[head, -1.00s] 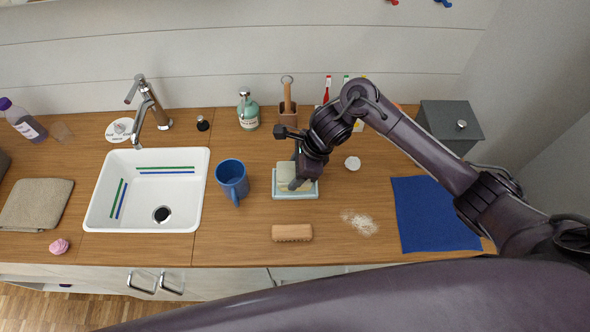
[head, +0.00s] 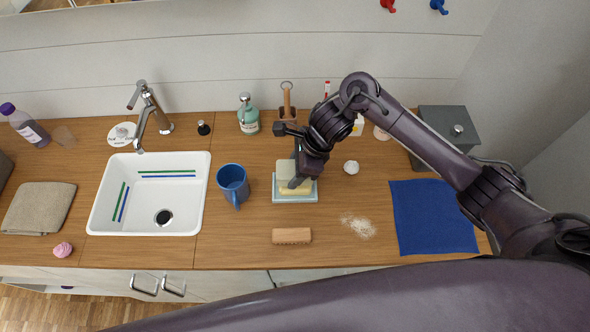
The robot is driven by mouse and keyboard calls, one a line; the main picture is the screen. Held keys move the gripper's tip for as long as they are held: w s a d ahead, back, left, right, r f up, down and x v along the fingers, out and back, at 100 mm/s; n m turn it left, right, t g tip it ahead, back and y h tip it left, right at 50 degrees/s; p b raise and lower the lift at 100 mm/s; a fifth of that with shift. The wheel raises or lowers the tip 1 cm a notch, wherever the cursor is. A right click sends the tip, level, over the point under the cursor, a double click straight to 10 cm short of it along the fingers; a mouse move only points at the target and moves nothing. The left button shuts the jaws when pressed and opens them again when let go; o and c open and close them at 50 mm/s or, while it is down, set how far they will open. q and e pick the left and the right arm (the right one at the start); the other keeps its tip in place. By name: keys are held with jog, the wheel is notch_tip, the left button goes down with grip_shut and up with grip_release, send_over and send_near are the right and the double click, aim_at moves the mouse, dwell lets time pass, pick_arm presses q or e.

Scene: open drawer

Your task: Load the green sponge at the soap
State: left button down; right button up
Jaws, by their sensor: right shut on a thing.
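The green sponge (head: 285,171), a pale grey-green block, is at the soap dish in the middle of the counter. My right gripper (head: 298,178) reaches down over the dish and is shut on the sponge; its fingers partly hide the contact. The yellow soap (head: 296,188) shows just below the sponge, in the light blue dish (head: 282,201). The sponge looks to be against or over the soap; I cannot tell whether they touch. My left gripper is not in view.
A blue mug (head: 233,181) stands left of the dish, beside the white sink (head: 130,222). A wooden brush (head: 292,236) lies in front. White powder (head: 358,227) and a blue cloth (head: 432,218) are to the right. Bottles and a grey box (head: 443,128) stand behind.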

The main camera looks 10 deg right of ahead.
aim_at(288, 169)
jog(key=shift+r+p, duration=0.85)
jog(key=shift+r, duration=1.15)
